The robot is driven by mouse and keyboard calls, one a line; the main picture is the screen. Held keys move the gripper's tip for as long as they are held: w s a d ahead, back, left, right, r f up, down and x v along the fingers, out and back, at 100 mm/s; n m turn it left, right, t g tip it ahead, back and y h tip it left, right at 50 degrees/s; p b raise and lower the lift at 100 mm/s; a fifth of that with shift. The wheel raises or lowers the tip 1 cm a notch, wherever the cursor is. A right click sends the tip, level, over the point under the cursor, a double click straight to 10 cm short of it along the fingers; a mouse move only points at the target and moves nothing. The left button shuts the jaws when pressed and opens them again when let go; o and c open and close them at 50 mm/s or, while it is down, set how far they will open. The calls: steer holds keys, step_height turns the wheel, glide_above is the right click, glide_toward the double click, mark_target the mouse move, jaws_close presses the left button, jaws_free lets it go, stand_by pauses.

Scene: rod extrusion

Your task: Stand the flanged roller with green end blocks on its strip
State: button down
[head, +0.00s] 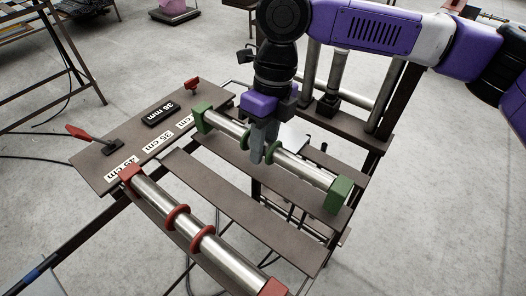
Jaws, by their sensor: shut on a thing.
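The flanged roller with green end blocks (291,164) is a steel rod with green flanges and a green block at each end. It lies slantwise over the brown strip (255,166) on the right of the frame. My gripper (259,158) points down at the roller's middle, between the two green flanges, and is shut on it. The near green block (338,195) is at the strip's right end, and the far one (201,117) is by the labelled plate. I cannot tell whether the blocks touch the strip or hang just above it.
A roller with red end blocks (153,193) lies on the left strip. A bare middle strip (235,205) runs between. The labelled plate (101,178) carries red-handled levers and a "36 mm" block (160,114). Dark uprights and steel rods (384,98) stand behind at right.

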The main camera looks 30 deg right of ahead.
steer(key=shift+f, duration=1.1)
steer(key=shift+f, duration=0.1)
steer(key=c, duration=1.1)
jaws_free()
step_height(320, 180, up, 12)
steer(key=d, duration=0.2)
steer(key=shift+w, duration=0.45)
steer(key=shift+s+d+f, duration=0.1)
